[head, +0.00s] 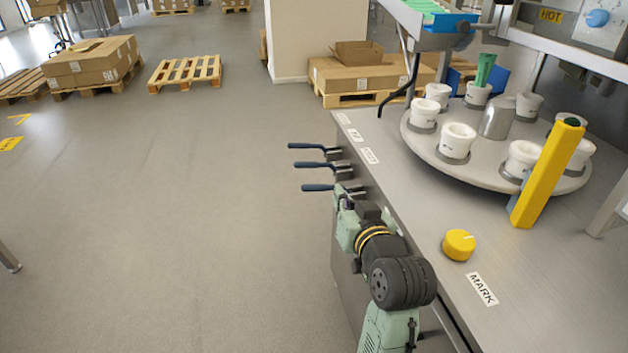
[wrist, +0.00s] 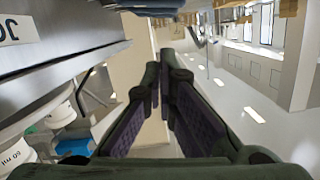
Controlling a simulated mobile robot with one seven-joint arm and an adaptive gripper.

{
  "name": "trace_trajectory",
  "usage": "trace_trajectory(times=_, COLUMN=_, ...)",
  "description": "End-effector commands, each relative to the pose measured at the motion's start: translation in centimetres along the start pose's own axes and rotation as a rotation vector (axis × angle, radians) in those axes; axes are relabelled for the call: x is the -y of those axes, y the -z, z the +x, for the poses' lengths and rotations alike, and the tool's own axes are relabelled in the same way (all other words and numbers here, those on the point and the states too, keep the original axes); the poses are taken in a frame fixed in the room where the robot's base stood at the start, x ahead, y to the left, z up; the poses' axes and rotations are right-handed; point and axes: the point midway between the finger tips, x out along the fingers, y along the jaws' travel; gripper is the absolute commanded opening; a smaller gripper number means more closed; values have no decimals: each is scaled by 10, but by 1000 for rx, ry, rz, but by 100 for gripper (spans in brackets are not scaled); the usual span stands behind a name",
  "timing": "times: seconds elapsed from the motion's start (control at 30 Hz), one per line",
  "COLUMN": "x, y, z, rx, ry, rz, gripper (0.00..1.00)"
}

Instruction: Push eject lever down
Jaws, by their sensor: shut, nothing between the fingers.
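Three levers with dark blue handles stick out leftward from the machine's side in the head view: a far lever (head: 308,147), a middle lever (head: 315,164) and a near lever (head: 322,188). All three look roughly level. Small white labels (head: 370,156) lie on the tabletop beside them, too small to read surely, so I cannot tell which lever is eject. My gripper (head: 347,203) is beside the machine's edge, close to the near lever; its fingertips are partly hidden and contact is unclear. In the wrist view, my gripper (wrist: 165,72) is shut and empty, with no lever clearly visible.
The steel machine table (head: 420,215) carries a turntable (head: 440,160) with several white cups, a yellow post (head: 548,175) and a yellow knob (head: 459,245). Floor left of the levers is clear. Pallets and boxes (head: 95,60) stand far back.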

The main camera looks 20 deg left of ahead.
Motion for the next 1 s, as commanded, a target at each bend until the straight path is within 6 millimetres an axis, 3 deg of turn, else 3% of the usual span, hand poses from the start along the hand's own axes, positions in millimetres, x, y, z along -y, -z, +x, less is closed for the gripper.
trace_trajectory(times=0.37, x=1, y=1, z=6, rx=-1, ry=3, rz=-1, gripper=0)
trace_trajectory(times=0.57, x=2, y=2, z=36, rx=1, ry=5, rz=-1, gripper=0)
trace_trajectory(times=0.87, x=2, y=3, z=100, rx=0, ry=3, rz=-1, gripper=0)
trace_trajectory(times=1.0, x=2, y=-15, z=116, rx=3, ry=2, rz=0, gripper=0)
